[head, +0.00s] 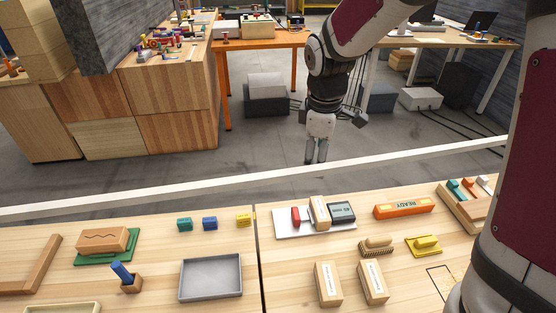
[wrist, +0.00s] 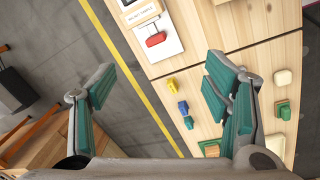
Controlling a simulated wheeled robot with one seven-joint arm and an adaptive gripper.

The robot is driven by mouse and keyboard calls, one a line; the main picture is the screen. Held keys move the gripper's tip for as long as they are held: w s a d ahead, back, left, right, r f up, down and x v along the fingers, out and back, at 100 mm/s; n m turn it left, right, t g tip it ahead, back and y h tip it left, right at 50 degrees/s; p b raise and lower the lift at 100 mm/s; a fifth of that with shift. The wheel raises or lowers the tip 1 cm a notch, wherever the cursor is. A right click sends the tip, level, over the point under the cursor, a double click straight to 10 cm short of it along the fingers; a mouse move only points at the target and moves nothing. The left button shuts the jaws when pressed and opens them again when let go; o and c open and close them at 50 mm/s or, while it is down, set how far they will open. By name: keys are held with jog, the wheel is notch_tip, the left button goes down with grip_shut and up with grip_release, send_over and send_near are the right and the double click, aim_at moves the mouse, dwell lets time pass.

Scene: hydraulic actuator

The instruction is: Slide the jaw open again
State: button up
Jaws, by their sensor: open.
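A white plate (head: 288,230) lies near the far edge of the bench. On it are a small red block (head: 296,216), an upright wooden block with a label (head: 320,212) and a dark grey box with a light panel (head: 342,211). The red block looks like the sliding jaw, but I cannot tell for sure. It also shows in the wrist view (wrist: 156,40), a little apart from the labelled block (wrist: 142,13). My gripper (head: 316,157) hangs beyond the far bench edge, away from the plate. Its green-padded fingers (wrist: 160,88) are wide apart with nothing between them.
An orange READY bar (head: 403,207) lies right of the plate. A brush (head: 376,245), a yellow block (head: 424,244) and two labelled blocks (head: 328,283) lie nearer. Left are small coloured blocks (head: 210,223) and a grey tray (head: 211,294).

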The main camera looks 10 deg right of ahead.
aim_at(296, 213)
jog(key=w+f+n+b, duration=0.1)
jog(key=w+f, duration=0.1)
jog(key=f, duration=0.8)
jog(key=w+a+f+n+g+b, duration=0.1)
jog(key=w+f+n, duration=0.1)
jog(key=f, duration=0.8)
jog(key=w+a+f+n+b, duration=0.1)
jog(key=w+f+n, duration=0.1)
jog(key=f, duration=0.9)
jog(key=shift+w+a+y+b, duration=0.1)
jog(key=shift+w+y+b, duration=0.25)
jog(key=shift+w, duration=0.35)
grip_shut()
jog(key=shift+a+b, duration=0.35)
jog(key=shift+a, duration=2.1)
grip_release()
jog(key=shift+a, duration=0.1)
